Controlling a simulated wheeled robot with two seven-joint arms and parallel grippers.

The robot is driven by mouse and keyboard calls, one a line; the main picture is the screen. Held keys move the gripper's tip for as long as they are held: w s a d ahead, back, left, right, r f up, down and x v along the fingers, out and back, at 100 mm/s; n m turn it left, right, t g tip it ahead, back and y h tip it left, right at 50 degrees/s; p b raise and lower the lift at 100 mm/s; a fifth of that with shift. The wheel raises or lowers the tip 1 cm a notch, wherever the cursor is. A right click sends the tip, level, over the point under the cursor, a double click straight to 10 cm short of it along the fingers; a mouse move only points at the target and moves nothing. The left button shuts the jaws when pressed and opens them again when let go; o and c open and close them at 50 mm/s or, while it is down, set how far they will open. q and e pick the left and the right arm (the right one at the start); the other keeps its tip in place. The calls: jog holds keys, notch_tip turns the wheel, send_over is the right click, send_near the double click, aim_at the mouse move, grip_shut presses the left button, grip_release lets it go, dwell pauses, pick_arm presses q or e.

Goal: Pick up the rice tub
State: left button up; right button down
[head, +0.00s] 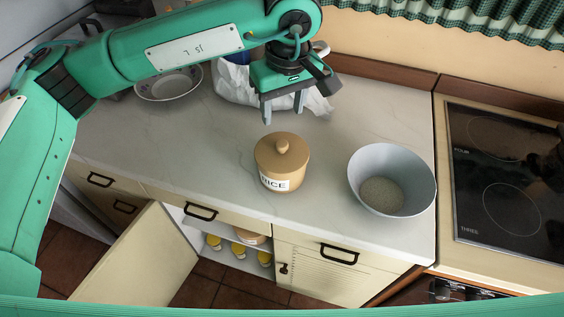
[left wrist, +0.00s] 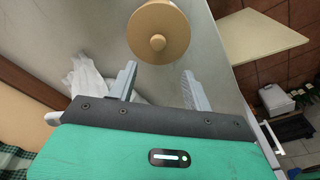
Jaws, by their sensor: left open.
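The rice tub (head: 281,163) is a round tan tub with a knobbed lid and a white label reading RICE. It stands upright on the pale marble counter (head: 215,150). My left gripper (head: 283,119) is open and empty, pointing down above and behind the tub in the head view. In the left wrist view the tub's lid (left wrist: 158,25) lies beyond the open fingertips (left wrist: 158,70), apart from them. My right gripper is in neither view.
A grey-white bowl (head: 366,163) with rice inside stands right of the tub. A white plastic bag (head: 235,92) and a patterned bowl (head: 168,84) are behind to the left. A cupboard door (head: 140,262) hangs open below. A black hob (head: 505,185) is at the right.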

pick_arm(q)
send_over(282, 144)
jog(key=f, duration=0.3)
jog(key=f+p, duration=0.1)
jog(key=shift+s+f, duration=0.25)
jog(key=shift+s, duration=0.05)
jog(key=shift+f, duration=0.5)
jog(key=shift+f+p, duration=0.3)
jog(key=shift+p, duration=0.05)
jog(key=f, duration=0.1)
jog(key=f+p, duration=0.1)
jog(key=f, duration=0.1)
jog(key=shift+w+f+p, duration=0.25)
jog(key=shift+p, duration=0.1)
jog(key=shift+f, duration=0.5)
jog(key=c, duration=1)
grip_shut()
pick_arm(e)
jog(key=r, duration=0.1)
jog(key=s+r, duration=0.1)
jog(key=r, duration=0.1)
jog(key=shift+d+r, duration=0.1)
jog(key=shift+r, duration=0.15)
